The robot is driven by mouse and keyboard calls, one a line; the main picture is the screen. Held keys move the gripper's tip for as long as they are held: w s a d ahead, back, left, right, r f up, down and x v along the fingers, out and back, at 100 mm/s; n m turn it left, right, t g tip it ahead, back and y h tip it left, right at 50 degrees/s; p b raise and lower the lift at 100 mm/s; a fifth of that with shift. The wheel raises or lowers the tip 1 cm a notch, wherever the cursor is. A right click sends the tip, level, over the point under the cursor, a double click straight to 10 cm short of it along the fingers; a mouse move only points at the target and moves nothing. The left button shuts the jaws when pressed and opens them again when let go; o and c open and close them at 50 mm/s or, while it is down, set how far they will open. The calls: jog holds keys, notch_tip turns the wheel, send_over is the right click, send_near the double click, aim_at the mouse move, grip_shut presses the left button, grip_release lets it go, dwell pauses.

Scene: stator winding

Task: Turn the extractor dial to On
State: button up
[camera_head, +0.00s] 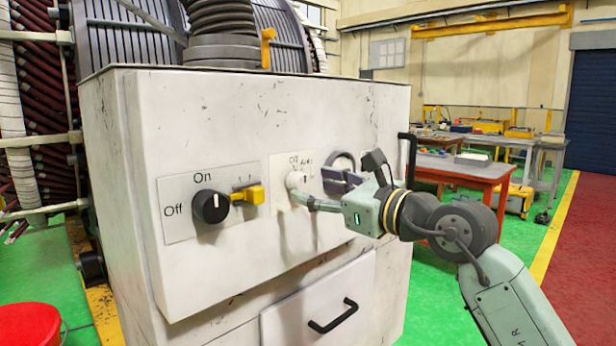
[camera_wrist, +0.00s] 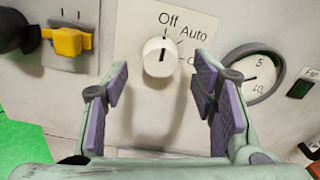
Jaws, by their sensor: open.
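A white dial (camera_head: 294,180) sits on a label plate on the cabinet front. In the wrist view the white dial (camera_wrist: 160,57) has "Off" above it, "Auto" at upper right and a partly hidden label at right. Its dark line stands about upright, in line with the Off tick. My gripper (camera_head: 318,190) is open in front of the panel. In the wrist view the purple pads of my gripper (camera_wrist: 162,86) stand left and right of the white dial, a little below it, with nothing between them. I cannot tell whether a finger touches the panel.
A black dial (camera_head: 210,206) marked Off and On points up, with a yellow switch (camera_head: 248,195) beside it. A round gauge (camera_wrist: 252,73) and a dark green switch (camera_wrist: 301,88) are right of the white dial. A drawer with a black handle (camera_head: 333,316) is below.

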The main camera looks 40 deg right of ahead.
aim_at(300, 183)
jog(key=shift+w+a+p, duration=0.1)
jog(key=shift+w+p, duration=0.2)
jog(key=shift+w, duration=1.1)
jog(key=shift+c, duration=0.2)
jog(key=c, duration=1.1)
